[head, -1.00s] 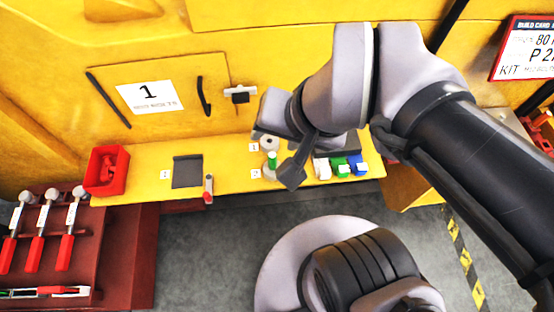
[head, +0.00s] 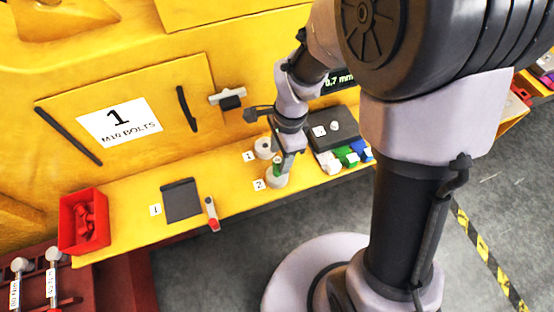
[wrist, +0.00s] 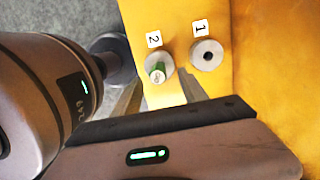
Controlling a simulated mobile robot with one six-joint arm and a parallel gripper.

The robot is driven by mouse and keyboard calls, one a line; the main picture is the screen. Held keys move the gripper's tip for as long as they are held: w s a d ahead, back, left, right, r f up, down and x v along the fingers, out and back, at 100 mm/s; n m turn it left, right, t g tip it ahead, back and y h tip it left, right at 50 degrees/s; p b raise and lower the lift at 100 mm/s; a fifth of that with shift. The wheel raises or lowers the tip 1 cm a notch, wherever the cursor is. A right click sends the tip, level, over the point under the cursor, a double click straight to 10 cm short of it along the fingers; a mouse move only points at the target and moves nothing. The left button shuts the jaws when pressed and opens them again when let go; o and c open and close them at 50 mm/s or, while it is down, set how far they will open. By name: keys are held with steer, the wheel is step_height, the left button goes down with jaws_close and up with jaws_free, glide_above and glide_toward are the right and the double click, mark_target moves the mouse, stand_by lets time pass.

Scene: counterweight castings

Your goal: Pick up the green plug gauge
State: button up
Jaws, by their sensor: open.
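The green plug gauge (head: 277,167) stands upright in the round grey holder (head: 276,182) by label 2 on the yellow shelf. In the wrist view the green plug gauge (wrist: 157,71) shows end-on, with a pale tip. My gripper (head: 285,165) is open and points down at it, close by. In the wrist view one finger of my gripper (wrist: 160,84) shows on each side of the gauge's holder. I cannot tell whether the fingers touch the gauge.
An empty round holder (head: 263,148) stands by label 1, just behind. A dark block (head: 333,130) and small white, green and blue pieces (head: 352,160) lie to the right. A dark pad (head: 181,200), a red-handled tool (head: 212,213) and a red bin (head: 85,221) are left.

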mark_target(276, 168)
steer(key=f+b, duration=0.1)
steer(key=f, duration=0.1)
steer(key=f+b, duration=0.1)
steer(key=f, duration=0.1)
steer(key=a+f, duration=0.1)
steer(key=f, duration=0.1)
steer(key=shift+s+a+b, duration=0.1)
steer(key=shift+s+b, duration=0.15)
steer(key=shift+b, duration=0.15)
steer(key=shift+r, duration=0.2)
jaws_close()
